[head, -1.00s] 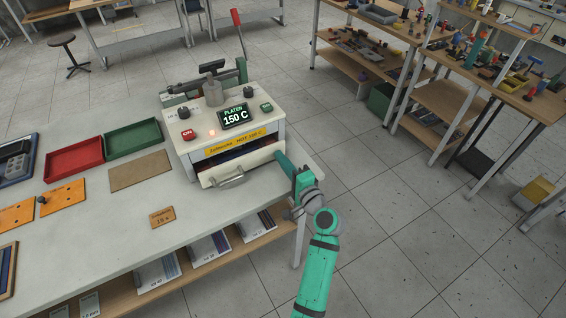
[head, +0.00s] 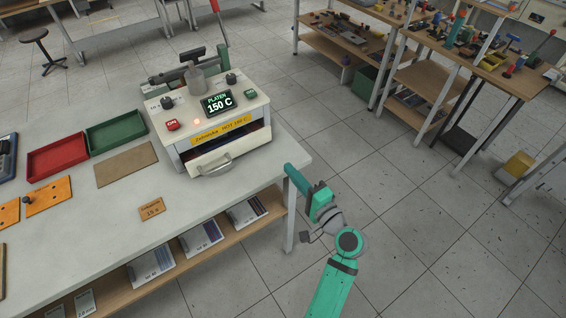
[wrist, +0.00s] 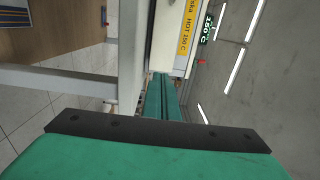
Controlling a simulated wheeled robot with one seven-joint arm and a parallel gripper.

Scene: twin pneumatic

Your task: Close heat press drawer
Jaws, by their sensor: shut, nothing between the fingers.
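The heat press (head: 205,125) stands on the bench, its display reading 150 C. Its drawer (head: 240,153) sits at the front, partly out, with a dark gap showing above its pale front panel. A curved handle (head: 215,168) is on that front. My green gripper (head: 288,167) is right of the drawer, at the bench's right edge, shut and empty, apart from the drawer in the head view. In the wrist view the shut fingers (wrist: 162,95) point toward the press (wrist: 186,30), whose yellow HOT label shows. The drawer's handle is not clear in the wrist view.
The bench top (head: 205,203) is bare in front of the press. A wooden tag (head: 151,209), green tray (head: 117,131), red tray (head: 57,159) and brown board (head: 126,164) lie to the left. The bench leg (head: 290,220) is close to my arm. Floor is free on the right.

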